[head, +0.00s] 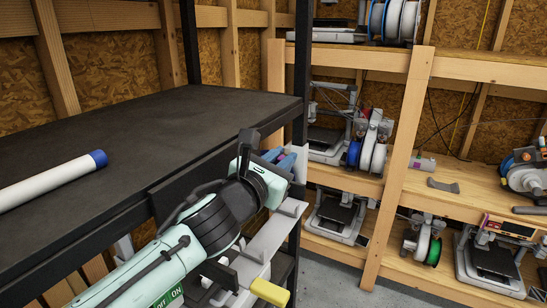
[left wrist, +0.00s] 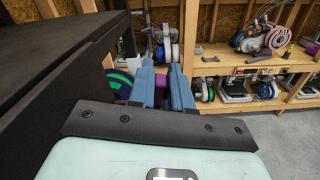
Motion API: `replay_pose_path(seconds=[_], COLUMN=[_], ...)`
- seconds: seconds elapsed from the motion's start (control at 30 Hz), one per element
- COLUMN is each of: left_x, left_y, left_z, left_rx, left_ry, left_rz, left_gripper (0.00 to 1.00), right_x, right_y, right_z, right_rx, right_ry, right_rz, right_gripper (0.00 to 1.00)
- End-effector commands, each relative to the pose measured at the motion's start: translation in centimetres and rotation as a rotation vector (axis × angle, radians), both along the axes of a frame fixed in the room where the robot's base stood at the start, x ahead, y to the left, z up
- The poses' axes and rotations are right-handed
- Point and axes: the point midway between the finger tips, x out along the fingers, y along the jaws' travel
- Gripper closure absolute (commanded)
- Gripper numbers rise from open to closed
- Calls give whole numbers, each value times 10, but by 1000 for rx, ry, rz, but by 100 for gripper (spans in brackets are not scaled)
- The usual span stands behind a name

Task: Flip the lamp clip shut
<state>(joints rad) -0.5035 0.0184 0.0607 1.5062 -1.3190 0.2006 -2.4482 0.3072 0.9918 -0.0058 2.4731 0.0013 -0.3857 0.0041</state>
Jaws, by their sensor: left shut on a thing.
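My left gripper (head: 281,158) reaches past the right end of the dark bench, its blue fingers close together. In the left wrist view the two blue fingers (left wrist: 164,88) stand upright with a small purple thing (left wrist: 160,84) between them. The gripper is shut on this purple thing, most of which the fingers hide. I cannot tell whether it is the lamp clip or how far the clip is folded. No lamp is clearly recognisable in either view. My right gripper is in neither view.
The dark bench top (head: 150,125) is clear except for a white tube with a blue end cap (head: 55,182). Wooden shelves (head: 465,65) with printers and filament spools stand at the right. A yellow-ended thing (head: 270,292) shows below my left arm. Grey floor (head: 335,275) is open at the right.

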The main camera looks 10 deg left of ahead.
Motion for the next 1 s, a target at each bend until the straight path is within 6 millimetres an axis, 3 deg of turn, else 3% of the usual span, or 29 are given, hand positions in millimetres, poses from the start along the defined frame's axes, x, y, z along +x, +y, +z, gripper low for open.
replay_pose_path(seconds=[0.37,0.9,0.93,0.97,1.0], left_x=[-4,-5,-5,-5,-5], left_y=[-13,-14,-14,-14,-14], left_z=[-4,-5,-5,-5,-5], left_rx=[161,185,185,185,185], left_ry=[-57,-65,-65,-65,-65], left_rz=[-1,1,0,0,0], left_gripper=[100,100,72,62,60], right_x=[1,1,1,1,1], right_y=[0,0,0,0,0], right_z=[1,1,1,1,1], right_rx=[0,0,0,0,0], right_ry=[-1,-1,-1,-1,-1], right_rz=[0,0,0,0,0], right_gripper=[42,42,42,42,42])
